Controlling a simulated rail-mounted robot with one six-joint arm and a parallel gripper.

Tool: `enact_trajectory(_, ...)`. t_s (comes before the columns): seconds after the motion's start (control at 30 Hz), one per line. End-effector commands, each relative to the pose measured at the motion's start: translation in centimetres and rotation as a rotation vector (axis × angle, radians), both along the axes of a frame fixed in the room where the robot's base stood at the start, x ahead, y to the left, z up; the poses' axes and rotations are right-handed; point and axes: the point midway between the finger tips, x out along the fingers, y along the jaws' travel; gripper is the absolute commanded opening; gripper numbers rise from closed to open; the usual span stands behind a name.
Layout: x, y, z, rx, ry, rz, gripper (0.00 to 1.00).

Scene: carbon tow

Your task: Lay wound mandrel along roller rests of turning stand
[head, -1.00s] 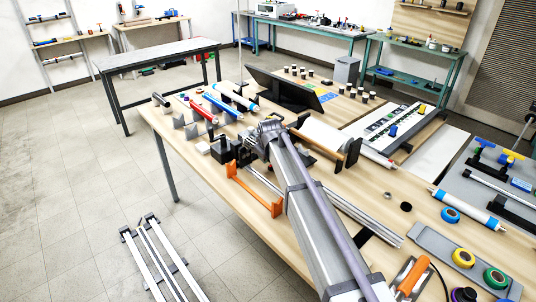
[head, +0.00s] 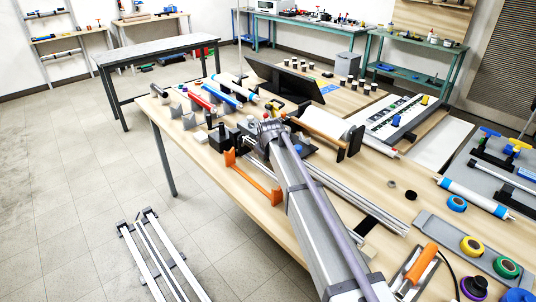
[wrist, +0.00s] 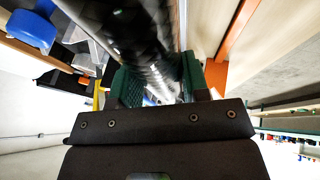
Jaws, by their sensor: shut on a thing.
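In the wrist view my gripper (wrist: 158,88) has its green finger pads closed around a glossy black wound mandrel (wrist: 125,35). The mandrel runs from the top of the view down between the pads; its far part is hidden behind the gripper body. In the head view my arm reaches over the long wooden table, and its wrist hides most of the gripper and the mandrel. An orange bracket (head: 252,178) stands at the table's front edge, left of my arm. Metal rails (head: 345,195) lie on the table right of my arm. I cannot tell which parts are the stand's roller rests.
Grey angled supports and red, blue and white rolls crowd the table's left end. A white roll in a holder (head: 324,124) stands beyond my arm. An orange-handled tool (head: 421,263) and tape rolls (head: 472,245) lie at right. White rails (head: 150,250) are on the floor at left.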

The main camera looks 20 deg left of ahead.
Motion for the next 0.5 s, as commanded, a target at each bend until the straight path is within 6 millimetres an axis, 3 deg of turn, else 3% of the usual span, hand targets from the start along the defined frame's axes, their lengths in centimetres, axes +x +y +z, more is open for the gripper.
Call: enact_trajectory(0.5,0.00,0.00,-1.17,0.000,0.000,0.000,0.11)
